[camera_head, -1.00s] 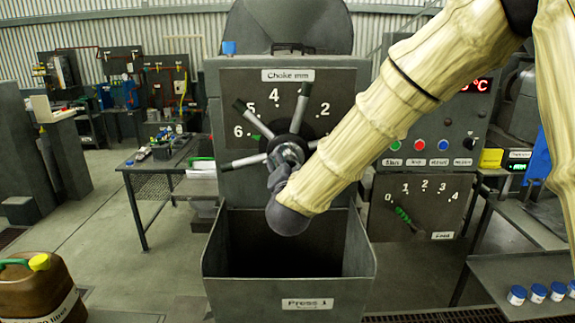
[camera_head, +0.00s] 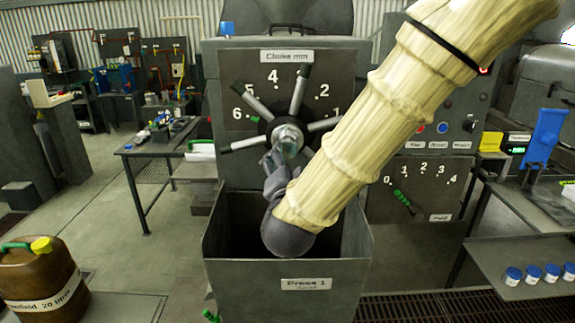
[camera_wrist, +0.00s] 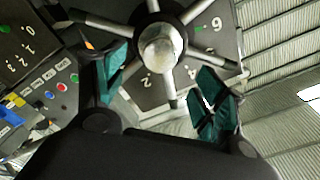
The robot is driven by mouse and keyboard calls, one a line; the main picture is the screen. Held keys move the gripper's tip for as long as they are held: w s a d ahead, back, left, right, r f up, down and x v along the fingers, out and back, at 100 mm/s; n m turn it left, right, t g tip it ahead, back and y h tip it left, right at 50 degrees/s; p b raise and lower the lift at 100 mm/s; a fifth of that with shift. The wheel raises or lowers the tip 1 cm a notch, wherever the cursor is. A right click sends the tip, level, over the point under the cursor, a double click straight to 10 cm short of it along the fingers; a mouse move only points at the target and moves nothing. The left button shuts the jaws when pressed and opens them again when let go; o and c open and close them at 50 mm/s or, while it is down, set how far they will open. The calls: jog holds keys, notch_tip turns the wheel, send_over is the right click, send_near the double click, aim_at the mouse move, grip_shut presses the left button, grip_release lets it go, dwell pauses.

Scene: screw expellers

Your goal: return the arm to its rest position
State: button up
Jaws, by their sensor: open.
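My arm comes down from the upper right in the head view, in a pale ribbed cover. My gripper (camera_head: 272,158) is in front of the choke handwheel (camera_head: 288,138) of the press and partly hidden by my wrist. In the wrist view my gripper (camera_wrist: 160,95) shows its two teal fingers spread wide, with nothing held between them. I cannot tell whether a finger touches a spoke.
Below my wrist is an open grey bin (camera_head: 290,290) marked Press 1. A control panel (camera_head: 440,140) stands on the right, above a feed dial (camera_head: 420,190). A brown jerrycan (camera_head: 40,280) is at lower left. Blue-capped jars (camera_head: 533,274) stand on a right-hand shelf.

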jog(key=s+d+f+n+g, duration=0.2)
jog(key=s+d+f+g, duration=0.1)
jog(key=f, duration=0.9)
jog(key=s+d+f+n+g+y, duration=0.1)
jog(key=s+d+f+g, duration=0.15)
jog(key=f, duration=0.95)
jog(key=s+d+f+n+g, duration=0.2)
jog(key=s+f+g, duration=0.1)
jog(key=f, duration=0.9)
jog(key=s+d+f+n+g, duration=0.1)
jog(key=s+d+f+g, duration=0.2)
jog(key=s+f, duration=0.4)
jog(key=s+d+f+n+g, duration=0.1)
jog(key=s+d+f+g, duration=0.2)
jog(key=s, duration=1.1)
jog(key=s+d+f+n+g, duration=0.1)
jog(key=s+d+f+g, duration=0.2)
jog(key=s+d+f, duration=0.3)
jog(key=s+f, duration=0.5)
jog(key=f, duration=0.2)
jog(key=shift+n, duration=0.4)
jog(key=shift+g, duration=0.25)
